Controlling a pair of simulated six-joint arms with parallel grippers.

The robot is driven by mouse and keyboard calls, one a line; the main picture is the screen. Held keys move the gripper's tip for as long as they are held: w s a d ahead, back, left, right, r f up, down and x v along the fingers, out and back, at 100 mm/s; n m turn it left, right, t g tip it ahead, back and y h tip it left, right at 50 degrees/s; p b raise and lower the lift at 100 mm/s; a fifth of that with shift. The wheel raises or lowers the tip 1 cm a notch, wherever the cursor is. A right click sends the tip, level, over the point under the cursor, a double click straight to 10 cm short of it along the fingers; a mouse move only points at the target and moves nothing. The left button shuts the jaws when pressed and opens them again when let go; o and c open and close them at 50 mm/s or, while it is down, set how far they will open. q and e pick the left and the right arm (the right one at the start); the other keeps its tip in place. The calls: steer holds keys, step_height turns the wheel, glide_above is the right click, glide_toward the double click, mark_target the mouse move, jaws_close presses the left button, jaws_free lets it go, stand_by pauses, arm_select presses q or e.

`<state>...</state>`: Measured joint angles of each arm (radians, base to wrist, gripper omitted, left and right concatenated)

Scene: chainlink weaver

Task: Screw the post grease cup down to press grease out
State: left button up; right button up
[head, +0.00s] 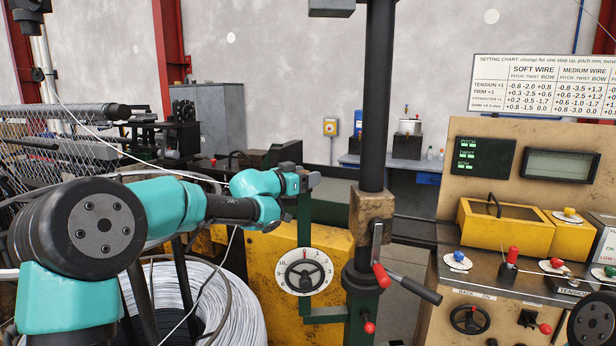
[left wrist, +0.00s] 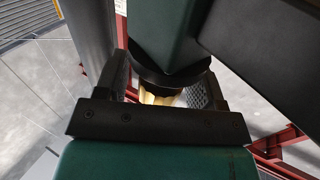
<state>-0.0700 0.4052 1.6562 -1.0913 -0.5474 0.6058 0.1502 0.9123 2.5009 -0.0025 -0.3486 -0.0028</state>
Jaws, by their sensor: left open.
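The grease cup (left wrist: 160,96) shows in the left wrist view as a small brass, ridged piece against a dark round collar (left wrist: 168,72) on a green post (left wrist: 175,30). My left gripper (left wrist: 163,88) is open, with one finger on each side of the cup. I cannot tell whether either finger touches it. In the head view my left gripper (head: 312,180) is at the top of the green bracket left of the dark column, and I cannot make out the cup there. My right gripper is not in view.
A dark vertical column (head: 376,100) with a red-handled crank (head: 381,275) stands right of my left gripper. A dial handwheel (head: 304,271) is below it on a yellow housing. A wire coil (head: 240,310) lies lower left. A control console (head: 500,270) is at right.

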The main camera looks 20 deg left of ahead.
arm_select(q)
steer(key=shift+w+d, duration=0.3)
steer(key=shift+w, duration=0.1)
steer(key=c, duration=0.9)
